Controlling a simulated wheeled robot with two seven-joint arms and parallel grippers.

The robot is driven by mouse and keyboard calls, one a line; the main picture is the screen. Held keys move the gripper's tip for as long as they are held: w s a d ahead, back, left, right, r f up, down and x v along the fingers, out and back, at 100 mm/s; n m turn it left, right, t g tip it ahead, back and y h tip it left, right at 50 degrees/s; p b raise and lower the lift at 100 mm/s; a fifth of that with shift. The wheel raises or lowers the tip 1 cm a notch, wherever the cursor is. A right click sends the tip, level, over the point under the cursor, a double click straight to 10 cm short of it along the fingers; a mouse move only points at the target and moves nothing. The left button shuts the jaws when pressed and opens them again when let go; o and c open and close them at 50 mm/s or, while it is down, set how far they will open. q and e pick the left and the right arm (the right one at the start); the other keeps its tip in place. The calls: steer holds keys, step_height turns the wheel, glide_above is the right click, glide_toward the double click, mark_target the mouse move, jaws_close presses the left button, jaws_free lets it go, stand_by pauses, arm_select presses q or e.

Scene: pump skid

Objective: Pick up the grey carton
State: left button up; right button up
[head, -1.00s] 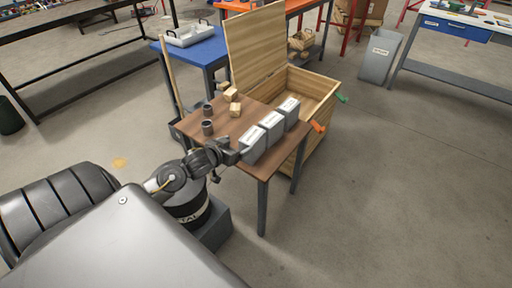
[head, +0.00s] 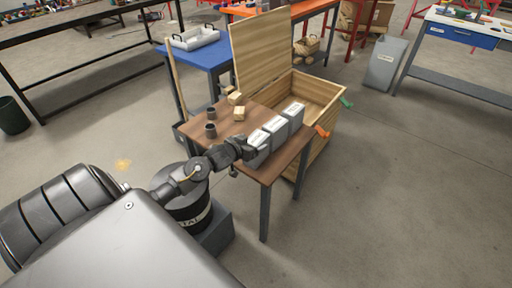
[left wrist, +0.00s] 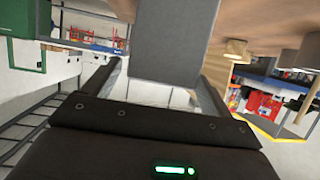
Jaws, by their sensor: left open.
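Three grey cartons with white labels on top stand in a row along the right side of a small brown table (head: 285,158): the near one (head: 259,156), the middle one (head: 276,131) and the far one (head: 294,115). My left gripper (head: 248,150) is open at the left side of the near carton and partly covers it. In the left wrist view, a plain grey carton face (left wrist: 175,42) shows between the two spread fingers of my left gripper (left wrist: 163,72). I cannot tell whether the fingers touch it. My right gripper is not in view.
Two dark cups (head: 210,130) and several small wooden blocks (head: 239,114) stand on the table's left part. An open wooden crate (head: 325,95) with its lid raised stands right behind the table. A black drum (head: 185,208) stands below my arm.

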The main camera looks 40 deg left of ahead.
mark_target(257, 138)
arm_select(q)
steer(key=x, duration=0.2)
steer(key=shift+w, duration=0.4)
steer(key=shift+w+f, duration=0.15)
steer(key=shift+w, duration=0.15)
steer(key=c, duration=1.7)
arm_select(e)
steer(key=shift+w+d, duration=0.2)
arm_select(q)
steer(key=shift+c, duration=0.2)
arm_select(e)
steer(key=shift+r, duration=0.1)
